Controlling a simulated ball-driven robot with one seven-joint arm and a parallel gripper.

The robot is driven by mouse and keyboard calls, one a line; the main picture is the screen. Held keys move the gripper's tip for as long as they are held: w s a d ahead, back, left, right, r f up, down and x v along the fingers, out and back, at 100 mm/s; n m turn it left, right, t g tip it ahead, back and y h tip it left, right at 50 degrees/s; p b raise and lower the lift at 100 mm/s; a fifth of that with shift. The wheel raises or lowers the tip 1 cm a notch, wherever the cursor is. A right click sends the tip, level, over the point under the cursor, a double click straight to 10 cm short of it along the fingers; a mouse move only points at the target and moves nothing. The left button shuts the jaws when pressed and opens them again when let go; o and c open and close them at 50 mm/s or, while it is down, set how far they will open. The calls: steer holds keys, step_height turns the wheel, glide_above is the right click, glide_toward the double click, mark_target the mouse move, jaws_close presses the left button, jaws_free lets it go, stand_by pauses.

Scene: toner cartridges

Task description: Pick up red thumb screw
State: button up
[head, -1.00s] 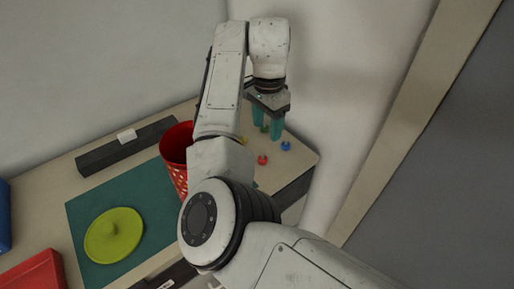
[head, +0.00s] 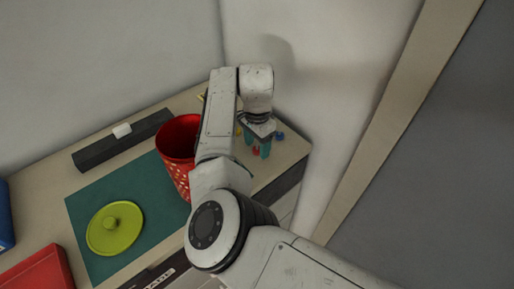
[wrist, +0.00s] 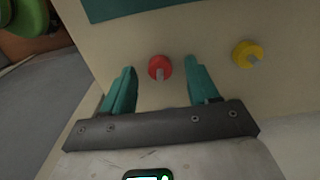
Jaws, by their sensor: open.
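The red thumb screw (wrist: 160,67) lies on the table top. In the wrist view it sits between and slightly beyond the tips of my gripper's teal fingers. My gripper (wrist: 160,85) is open and empty, with a finger on each side of the screw and a gap to both. In the head view my gripper (head: 258,149) points down over the table's right end, and the red screw (head: 256,151) shows partly between its fingers. I cannot tell the exact height of the fingertips above the table.
A yellow screw (wrist: 247,54) lies right of the red one in the wrist view. A blue screw (head: 280,136) is close to my gripper. The table edge is near.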

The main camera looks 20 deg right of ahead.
steer(key=shift+c, duration=0.4)
jaws_close()
steer(key=shift+r, duration=0.1)
